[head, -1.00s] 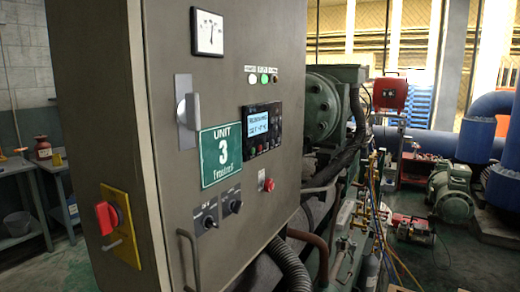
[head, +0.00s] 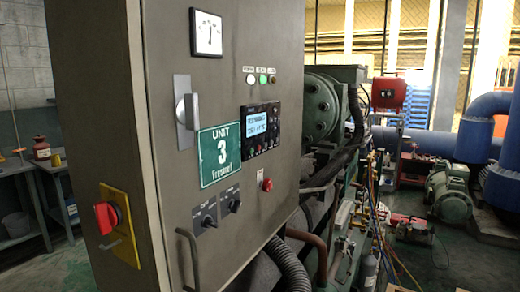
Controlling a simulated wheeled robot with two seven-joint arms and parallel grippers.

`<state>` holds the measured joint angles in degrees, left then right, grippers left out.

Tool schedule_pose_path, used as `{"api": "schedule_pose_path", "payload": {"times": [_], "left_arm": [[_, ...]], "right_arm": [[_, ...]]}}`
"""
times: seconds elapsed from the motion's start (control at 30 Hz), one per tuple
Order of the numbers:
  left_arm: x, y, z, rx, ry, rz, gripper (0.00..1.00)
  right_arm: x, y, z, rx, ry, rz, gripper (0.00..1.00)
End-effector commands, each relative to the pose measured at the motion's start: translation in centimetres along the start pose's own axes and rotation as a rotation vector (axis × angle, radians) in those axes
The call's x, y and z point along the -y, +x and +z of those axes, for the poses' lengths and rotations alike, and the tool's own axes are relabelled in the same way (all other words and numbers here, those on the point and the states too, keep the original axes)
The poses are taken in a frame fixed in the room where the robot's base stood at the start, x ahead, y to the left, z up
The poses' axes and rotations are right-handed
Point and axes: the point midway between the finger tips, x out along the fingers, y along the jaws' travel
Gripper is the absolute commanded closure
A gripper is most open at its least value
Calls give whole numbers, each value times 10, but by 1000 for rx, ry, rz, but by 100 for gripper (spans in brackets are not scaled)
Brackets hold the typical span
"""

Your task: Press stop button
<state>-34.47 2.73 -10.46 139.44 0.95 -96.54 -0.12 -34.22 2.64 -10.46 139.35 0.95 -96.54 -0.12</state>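A grey-brown control cabinet (head: 160,60) fills the left and middle of the head view. Its front carries a green "UNIT 3" sign (head: 220,154). A red push button (head: 267,184) sits right of the sign's lower edge; I cannot read a label on it. A control panel (head: 261,130) with a lit display and a row of small buttons is above it. A large red rotary switch (head: 107,218) on a yellow plate is on the cabinet's left side. Neither of my grippers is in view.
Two dark selector knobs (head: 220,205) are below the sign. A door handle (head: 188,252) and a lever (head: 187,112) stick out from the cabinet front. Hoses, pipes and a green compressor (head: 325,105) crowd the right side. A bench (head: 20,167) stands at the far left.

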Motion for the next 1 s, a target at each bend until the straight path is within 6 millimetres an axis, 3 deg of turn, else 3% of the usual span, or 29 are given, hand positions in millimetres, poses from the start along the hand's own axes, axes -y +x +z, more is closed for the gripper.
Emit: {"api": "schedule_pose_path", "payload": {"times": [0.37, 1.0], "left_arm": [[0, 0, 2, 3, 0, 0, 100], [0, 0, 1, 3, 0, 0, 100]], "right_arm": [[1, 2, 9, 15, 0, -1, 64], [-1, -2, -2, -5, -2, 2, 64]]}}
